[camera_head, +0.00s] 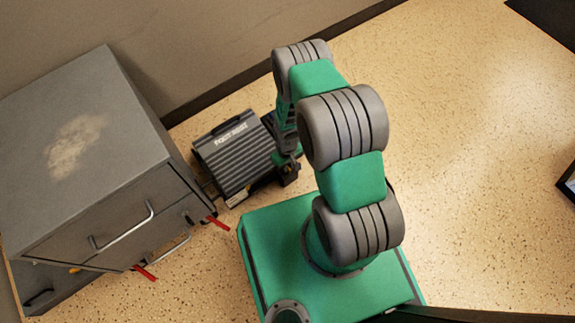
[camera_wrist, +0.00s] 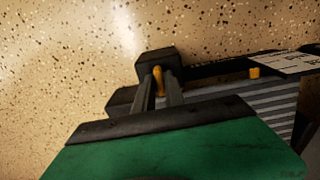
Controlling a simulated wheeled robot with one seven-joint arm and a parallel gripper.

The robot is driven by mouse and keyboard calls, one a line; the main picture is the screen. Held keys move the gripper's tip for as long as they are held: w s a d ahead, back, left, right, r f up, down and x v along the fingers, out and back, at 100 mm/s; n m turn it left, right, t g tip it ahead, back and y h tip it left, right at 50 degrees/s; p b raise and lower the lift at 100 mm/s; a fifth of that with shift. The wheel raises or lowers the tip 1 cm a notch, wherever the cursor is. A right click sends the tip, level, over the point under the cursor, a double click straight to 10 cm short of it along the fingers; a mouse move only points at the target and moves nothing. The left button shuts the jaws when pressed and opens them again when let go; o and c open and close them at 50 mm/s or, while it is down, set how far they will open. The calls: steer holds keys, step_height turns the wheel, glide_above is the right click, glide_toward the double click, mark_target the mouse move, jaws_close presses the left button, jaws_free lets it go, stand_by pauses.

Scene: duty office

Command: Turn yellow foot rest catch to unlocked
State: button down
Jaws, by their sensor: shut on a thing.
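The dark foot rest (camera_head: 238,167) with a ribbed top and "FOOT REST" lettering stands on the floor against the grey cabinet. Its ribbed surface also shows in the wrist view (camera_wrist: 270,103). My gripper (camera_wrist: 160,88) is at the foot rest's right side in the head view, pointing down. Its two fingers are shut on the yellow catch (camera_wrist: 157,76), whose tip shows between them beside a black block. In the head view my arm and gripper hide the catch. I cannot tell from these frames which position the catch is in.
A grey cabinet (camera_head: 75,140) with handles and red levers (camera_head: 217,222) stands left of the foot rest. A second small yellow part (camera_wrist: 254,72) and a white label (camera_wrist: 285,63) are on the foot rest.

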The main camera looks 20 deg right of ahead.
steer(key=shift+w, duration=0.1)
steer(key=c, duration=1.4)
jaws_free()
step_height(320, 180, up, 8)
steer(key=p, duration=0.3)
